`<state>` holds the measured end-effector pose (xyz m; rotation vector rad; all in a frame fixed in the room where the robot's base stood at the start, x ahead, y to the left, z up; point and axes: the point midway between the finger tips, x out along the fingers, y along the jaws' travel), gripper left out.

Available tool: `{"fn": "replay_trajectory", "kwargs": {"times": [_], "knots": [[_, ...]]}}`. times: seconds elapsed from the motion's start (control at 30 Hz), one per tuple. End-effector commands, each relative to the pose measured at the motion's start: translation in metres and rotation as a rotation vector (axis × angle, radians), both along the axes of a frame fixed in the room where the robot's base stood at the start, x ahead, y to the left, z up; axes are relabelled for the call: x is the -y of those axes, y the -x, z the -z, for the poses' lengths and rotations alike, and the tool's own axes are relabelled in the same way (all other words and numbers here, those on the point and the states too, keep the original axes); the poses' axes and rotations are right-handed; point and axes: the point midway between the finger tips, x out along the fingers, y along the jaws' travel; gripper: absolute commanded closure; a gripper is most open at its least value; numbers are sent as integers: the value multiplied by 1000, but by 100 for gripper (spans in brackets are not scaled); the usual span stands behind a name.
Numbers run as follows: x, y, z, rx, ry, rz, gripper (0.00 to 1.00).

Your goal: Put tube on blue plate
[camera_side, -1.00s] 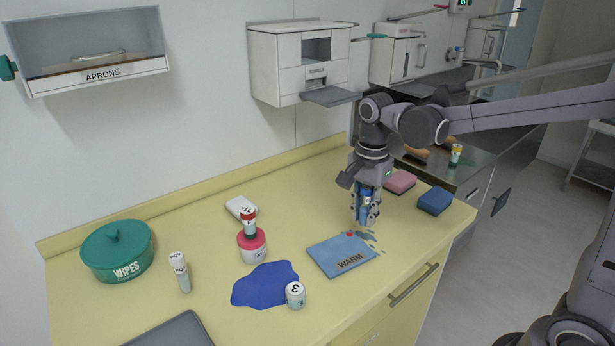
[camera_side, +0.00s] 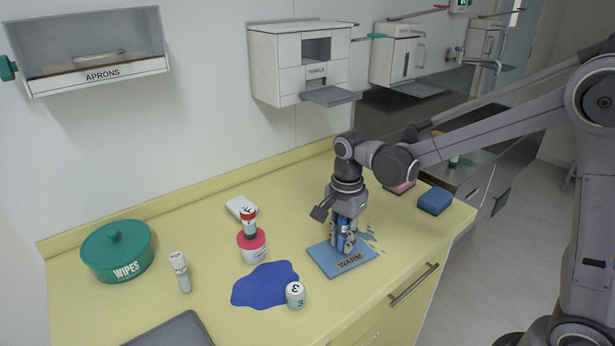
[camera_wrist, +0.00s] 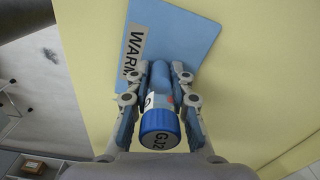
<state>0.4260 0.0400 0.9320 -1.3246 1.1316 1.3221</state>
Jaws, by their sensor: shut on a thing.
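My gripper (camera_side: 343,247) is shut on a tube with a blue cap, seen between the fingers in the wrist view (camera_wrist: 160,118). The cap, marked "GJ2", faces the wrist camera, and the tube's other end points toward the plate. The blue plate (camera_side: 325,259), a flat square marked "WARM", lies on the yellow counter; it also shows in the wrist view (camera_wrist: 185,35). My fingers and the tube are over the plate, near its middle and back. I cannot tell whether the tube's lower end touches it.
A dark blue puddle-shaped patch (camera_side: 262,285) and a white jar (camera_side: 295,295) lie left of the plate. Further left are a pink-lidded tub (camera_side: 252,246), a pale tube (camera_side: 181,273) and a green wipes tin (camera_side: 117,252). A blue sponge (camera_side: 435,201) lies right.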

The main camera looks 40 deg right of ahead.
Motion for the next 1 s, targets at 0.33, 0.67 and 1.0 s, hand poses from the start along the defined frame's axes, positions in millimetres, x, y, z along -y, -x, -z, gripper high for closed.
{"fn": "replay_trajectory", "kwargs": {"times": [0.33, 0.67, 1.0], "knots": [[0, 0, 3, 0, 0, 0, 56], [0, 0, -1, 0, 0, 0, 56], [0, 0, -47, 0, 0, 0, 56]]}}
